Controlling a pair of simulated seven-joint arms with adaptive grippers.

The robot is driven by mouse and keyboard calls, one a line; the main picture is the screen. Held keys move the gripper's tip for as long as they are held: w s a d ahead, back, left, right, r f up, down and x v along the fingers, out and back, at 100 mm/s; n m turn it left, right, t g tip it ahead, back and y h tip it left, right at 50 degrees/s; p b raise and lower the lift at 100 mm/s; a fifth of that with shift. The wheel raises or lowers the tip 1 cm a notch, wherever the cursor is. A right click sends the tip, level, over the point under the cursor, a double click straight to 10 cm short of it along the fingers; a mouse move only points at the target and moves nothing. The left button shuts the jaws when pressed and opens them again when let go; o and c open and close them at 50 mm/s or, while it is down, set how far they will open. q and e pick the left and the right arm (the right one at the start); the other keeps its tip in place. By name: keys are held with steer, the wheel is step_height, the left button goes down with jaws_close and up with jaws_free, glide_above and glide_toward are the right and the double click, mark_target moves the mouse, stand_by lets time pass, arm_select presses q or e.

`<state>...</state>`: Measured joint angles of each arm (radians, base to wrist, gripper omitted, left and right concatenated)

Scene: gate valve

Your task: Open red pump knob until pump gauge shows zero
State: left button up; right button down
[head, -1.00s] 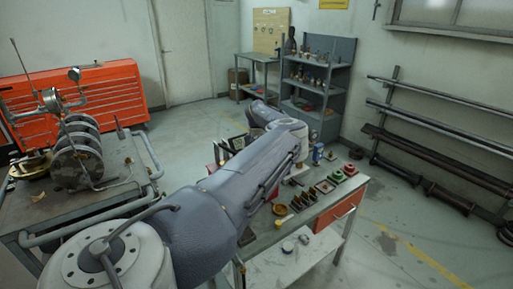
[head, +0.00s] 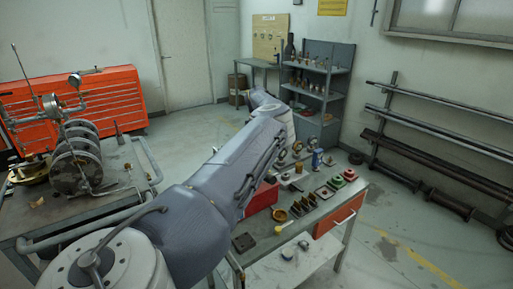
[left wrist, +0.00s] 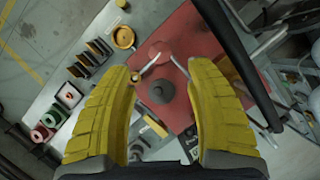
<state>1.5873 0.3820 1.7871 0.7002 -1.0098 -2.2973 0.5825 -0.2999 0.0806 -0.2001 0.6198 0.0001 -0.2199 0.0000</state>
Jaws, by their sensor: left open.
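A red box-like unit (head: 263,196) stands on the workbench in the head view, partly hidden by my left arm. In the left wrist view its flat red top (left wrist: 190,40) lies below my left gripper (left wrist: 165,105), whose yellow fingers are spread and empty. A dark round cap (left wrist: 161,91) shows between the fingers, apart from both. A round reddish part (left wrist: 160,52) with pale rods beside it lies just beyond; I cannot tell whether it is the knob. In the head view my left gripper is hidden. No pump gauge reading is legible. My right gripper is not in view.
The workbench (head: 270,240) also carries a brown bowl (head: 281,215), dark slotted parts (head: 303,206), green and red round parts, and a blue-and-white can (head: 317,158). A left table (head: 105,205) holds piping with a gauge (head: 50,102).

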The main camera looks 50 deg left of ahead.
arm_select(q)
steer(key=shift+v, duration=2.15)
